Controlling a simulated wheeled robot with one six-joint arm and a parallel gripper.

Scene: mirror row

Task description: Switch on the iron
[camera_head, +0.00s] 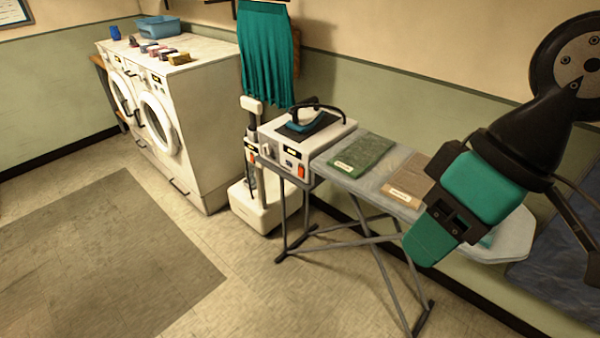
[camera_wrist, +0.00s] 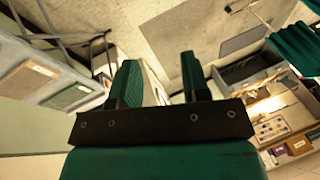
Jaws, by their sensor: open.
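The iron (camera_head: 308,121), teal and dark with a black handle, rests on a dark pad on top of a white base unit (camera_head: 318,140) at the left end of the ironing board in the head view. The unit's front has a grey dial (camera_head: 267,150), small dark displays and a red switch (camera_head: 300,172). I cannot tell the switch's position. My gripper (camera_head: 428,250) is to the right of the unit, in front of the board's right part, apart from the iron. In the wrist view its two green fingers (camera_wrist: 159,66) are spread with nothing between them.
Folded green cloth (camera_head: 362,152) and brown cloth (camera_head: 412,180) lie on the ironing board (camera_head: 340,182). A white upright appliance (camera_head: 258,208) stands left of the board, near white washing machines (camera_head: 208,120). A teal garment (camera_head: 268,50) hangs behind. Floor in front is clear, with a grey mat (camera_head: 110,255).

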